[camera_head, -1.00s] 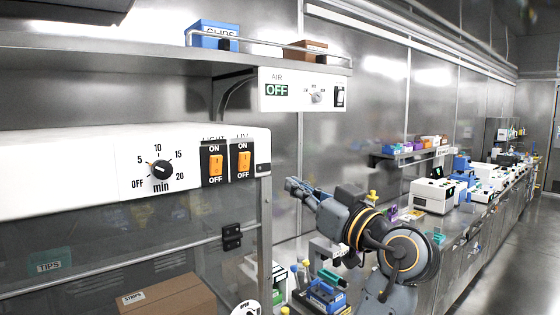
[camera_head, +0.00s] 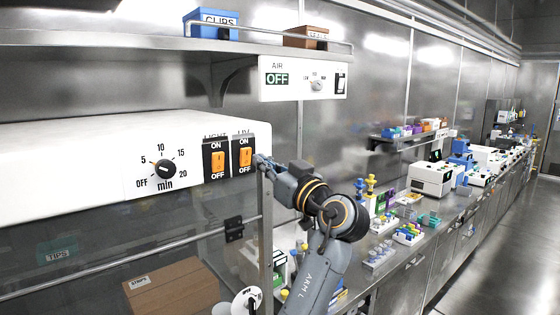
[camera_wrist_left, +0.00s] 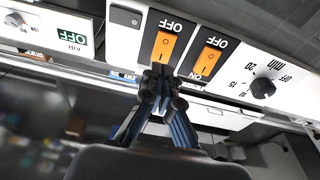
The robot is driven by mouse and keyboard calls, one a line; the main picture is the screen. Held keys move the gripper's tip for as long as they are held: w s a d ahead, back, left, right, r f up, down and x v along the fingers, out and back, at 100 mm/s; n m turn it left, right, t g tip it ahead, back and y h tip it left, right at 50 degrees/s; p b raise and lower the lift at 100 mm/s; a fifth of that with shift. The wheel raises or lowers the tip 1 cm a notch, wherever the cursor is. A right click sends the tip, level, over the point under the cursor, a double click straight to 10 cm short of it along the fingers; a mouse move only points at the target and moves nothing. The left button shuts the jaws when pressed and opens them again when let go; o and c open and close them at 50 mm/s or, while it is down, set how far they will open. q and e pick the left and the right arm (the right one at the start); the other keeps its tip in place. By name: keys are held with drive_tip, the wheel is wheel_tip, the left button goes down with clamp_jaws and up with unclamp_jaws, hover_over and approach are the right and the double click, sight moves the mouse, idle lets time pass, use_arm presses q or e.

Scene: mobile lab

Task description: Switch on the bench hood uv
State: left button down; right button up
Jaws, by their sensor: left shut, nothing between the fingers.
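The bench hood (camera_head: 90,150) has a white front panel with two black switch plates and orange rockers. The UV switch (camera_head: 245,157) is the right one, beside the light switch (camera_head: 217,161). In the left wrist view, upside down, the UV switch (camera_wrist_left: 166,46) is left of the light switch (camera_wrist_left: 207,61). My left gripper (camera_head: 260,163) is shut and empty at the right edge of the UV plate. In the left wrist view its fingertips (camera_wrist_left: 161,76) overlap the rocker's ON end and hide the ON label. I cannot tell whether they touch. My right gripper is out of view.
A timer dial (camera_head: 163,169) sits left of the switches. An AIR panel (camera_head: 303,84) hangs under the shelf (camera_head: 120,60) above. The hood's metal post (camera_head: 266,225) stands just below my gripper. Racks and instruments line the bench to the right.

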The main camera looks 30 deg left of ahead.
sight(247, 152)
use_arm(q)
drive_tip(key=p+x, duration=0.1)
drive_tip(key=x, duration=0.1)
drive_tip(key=shift+w+a+r, duration=0.15)
drive_tip(key=shift+a+r, duration=0.05)
drive_tip(key=shift+a, duration=0.05)
drive_tip(key=shift+w+a+f+p, duration=0.1)
drive_tip(key=shift+w+a+p, duration=0.15)
drive_tip(key=shift+a, duration=0.25)
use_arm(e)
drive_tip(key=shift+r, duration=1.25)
